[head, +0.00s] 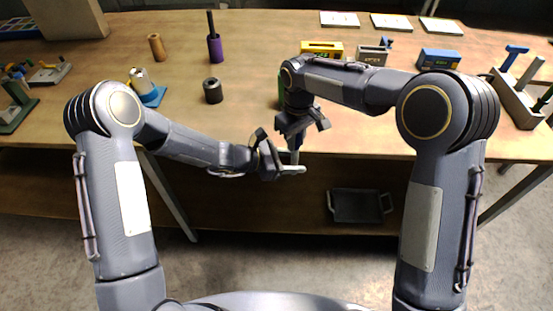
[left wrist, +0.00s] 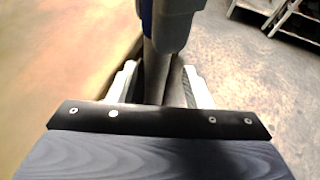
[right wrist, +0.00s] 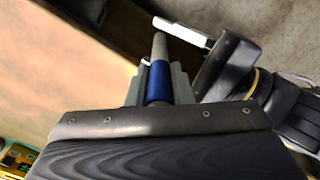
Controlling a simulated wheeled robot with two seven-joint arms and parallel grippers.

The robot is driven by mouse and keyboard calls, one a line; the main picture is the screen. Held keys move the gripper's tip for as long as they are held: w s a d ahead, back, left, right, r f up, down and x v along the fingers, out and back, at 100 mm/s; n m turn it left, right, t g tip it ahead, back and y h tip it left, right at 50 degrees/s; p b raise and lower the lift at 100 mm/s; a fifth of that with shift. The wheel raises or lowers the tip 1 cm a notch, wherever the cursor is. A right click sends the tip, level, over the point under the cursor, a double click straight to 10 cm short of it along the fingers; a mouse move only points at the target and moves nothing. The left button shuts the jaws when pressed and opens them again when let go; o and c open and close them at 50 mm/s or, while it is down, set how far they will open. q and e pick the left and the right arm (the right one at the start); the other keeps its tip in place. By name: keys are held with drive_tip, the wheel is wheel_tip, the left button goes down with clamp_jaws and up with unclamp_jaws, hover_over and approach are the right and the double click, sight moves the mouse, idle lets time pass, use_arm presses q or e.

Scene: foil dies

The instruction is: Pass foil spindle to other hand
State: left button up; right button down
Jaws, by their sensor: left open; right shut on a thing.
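The foil spindle is a slim rod with a blue section and a grey shaft. In the right wrist view the spindle (right wrist: 158,78) has its blue part between the fingers of my right gripper (right wrist: 155,90), which is shut on it. In the head view my right gripper (head: 298,133) points down, with the pale shaft (head: 295,157) below it. My left gripper (head: 282,168) is open, coming from the left at the shaft. In the left wrist view the grey shaft (left wrist: 158,75) lies between the open fingers of my left gripper (left wrist: 158,88). Whether they touch it is unclear.
The wooden table (head: 220,120) stands behind the grippers, which are at its front edge. A black cylinder (head: 213,90), a purple spindle (head: 215,48) and a blue-based holder (head: 152,96) stand on it. A dark tray (head: 358,206) lies below.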

use_arm(q)
drive_tip(key=x, duration=0.3)
drive_tip(key=shift+d, duration=0.2)
clamp_jaws()
use_arm(e)
drive_tip(key=c, duration=1.2)
unclamp_jaws()
drive_tip(key=shift+r, duration=0.1)
